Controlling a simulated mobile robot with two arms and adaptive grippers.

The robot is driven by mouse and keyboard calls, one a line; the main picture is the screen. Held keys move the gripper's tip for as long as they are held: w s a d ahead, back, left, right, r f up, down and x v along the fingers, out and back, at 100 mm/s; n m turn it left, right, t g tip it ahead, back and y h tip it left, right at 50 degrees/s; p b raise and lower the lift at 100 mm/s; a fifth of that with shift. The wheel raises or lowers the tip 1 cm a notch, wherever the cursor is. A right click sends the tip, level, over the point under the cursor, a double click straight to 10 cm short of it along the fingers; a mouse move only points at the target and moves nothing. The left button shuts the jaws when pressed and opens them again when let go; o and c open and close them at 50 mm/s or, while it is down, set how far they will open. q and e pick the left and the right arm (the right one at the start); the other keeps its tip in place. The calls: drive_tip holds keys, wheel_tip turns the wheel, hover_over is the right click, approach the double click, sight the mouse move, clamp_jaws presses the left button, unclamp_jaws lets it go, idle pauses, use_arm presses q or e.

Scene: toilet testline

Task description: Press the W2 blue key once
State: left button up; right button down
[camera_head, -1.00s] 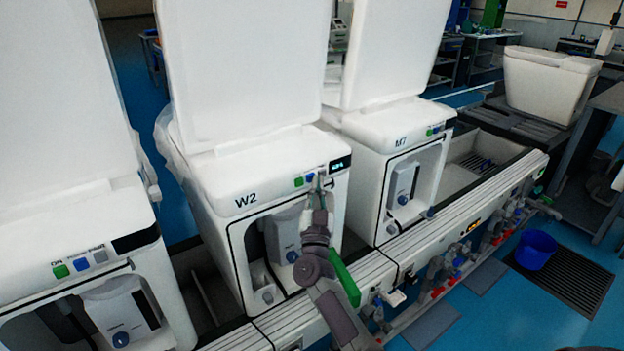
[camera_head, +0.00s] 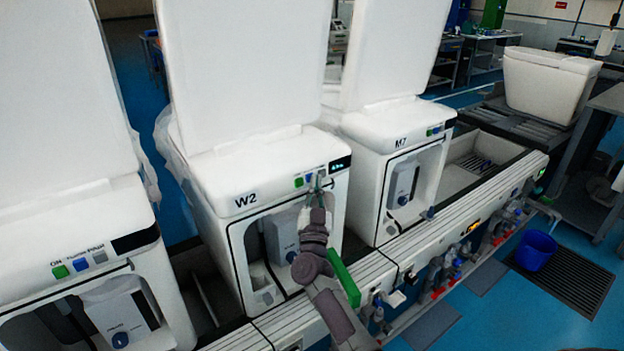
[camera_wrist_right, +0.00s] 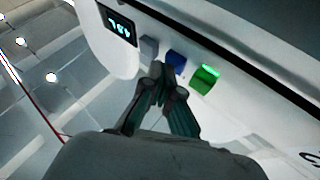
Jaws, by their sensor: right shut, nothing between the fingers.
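The W2 machine (camera_head: 222,180) is the white middle unit, with its lid standing up. On its front edge sit a green key (camera_head: 299,182), the blue key (camera_head: 310,178) and a grey key beside a lit display (camera_head: 341,164). My right gripper (camera_head: 316,183) is shut and empty, its tips at the key row by the blue key. In the right wrist view the shut fingertips (camera_wrist_right: 164,78) lie just below the blue key (camera_wrist_right: 176,61), which shows above them. Whether they touch it I cannot tell. My left gripper is out of view.
The grey key (camera_wrist_right: 148,48) and the green key (camera_wrist_right: 204,78), with a lit strip, flank the blue one closely. A similar white unit with keys stands at left, and the M7 unit (camera_head: 402,141) at right. A white rail (camera_head: 430,232) runs along the front.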

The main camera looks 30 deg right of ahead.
drive_tip(key=shift+s+p, duration=0.55)
drive_tip(key=shift+s, duration=0.25)
drive_tip(key=s+p, duration=0.2)
drive_tip(key=s, duration=0.1)
drive_tip(key=s+p, duration=0.1)
drive_tip(key=s, duration=0.1)
drive_tip(key=shift+d, duration=0.25)
drive_tip(key=shift+f, duration=0.1)
idle(0.4)
